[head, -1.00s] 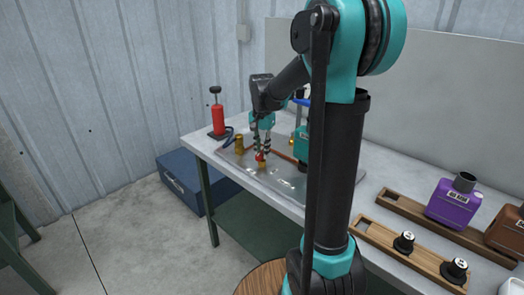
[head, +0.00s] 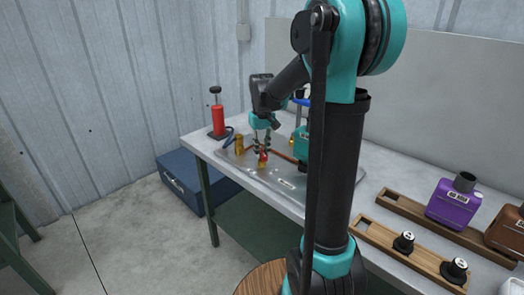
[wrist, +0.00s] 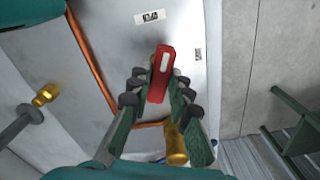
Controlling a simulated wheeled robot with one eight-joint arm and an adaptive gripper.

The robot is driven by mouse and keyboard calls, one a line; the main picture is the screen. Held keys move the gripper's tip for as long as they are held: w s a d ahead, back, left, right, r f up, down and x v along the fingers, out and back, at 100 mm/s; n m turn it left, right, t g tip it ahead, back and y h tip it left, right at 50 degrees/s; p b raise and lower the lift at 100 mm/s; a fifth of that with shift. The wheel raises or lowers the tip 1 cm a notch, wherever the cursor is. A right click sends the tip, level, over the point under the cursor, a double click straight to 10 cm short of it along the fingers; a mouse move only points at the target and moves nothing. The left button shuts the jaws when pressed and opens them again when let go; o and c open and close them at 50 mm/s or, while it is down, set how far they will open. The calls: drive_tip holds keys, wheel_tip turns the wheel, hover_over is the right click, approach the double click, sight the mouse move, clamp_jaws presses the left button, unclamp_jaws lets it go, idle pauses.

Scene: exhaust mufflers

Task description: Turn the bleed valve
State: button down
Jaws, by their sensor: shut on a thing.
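The bleed valve's red handle (wrist: 161,76) shows in the wrist view as a short bar with a pale stripe, between my gripper's fingers (wrist: 158,88). In the head view, the handle (head: 263,156) sits above a brass body (head: 262,166) near the front edge of a metal tray (head: 290,183). My gripper (head: 263,149) points down from above and is shut on the red handle. The fingers hide the handle's sides, and the handle hides the valve body in the wrist view.
A brass cylinder (head: 239,144) stands on the tray left of the valve. Copper pipe (wrist: 91,58) runs close by. A red pump (head: 217,119) stands at the bench's left end. Purple (head: 452,204) and brown containers and wooden racks (head: 408,256) occupy the right side.

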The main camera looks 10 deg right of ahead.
sight(262, 152)
drive_tip(key=n, duration=0.4)
drive_tip(key=shift+n, duration=0.3)
idle(0.3)
drive_tip(key=c, duration=1.4)
unclamp_jaws()
drive_tip(key=shift+r, duration=0.1)
wheel_tip(262, 152, up, 12)
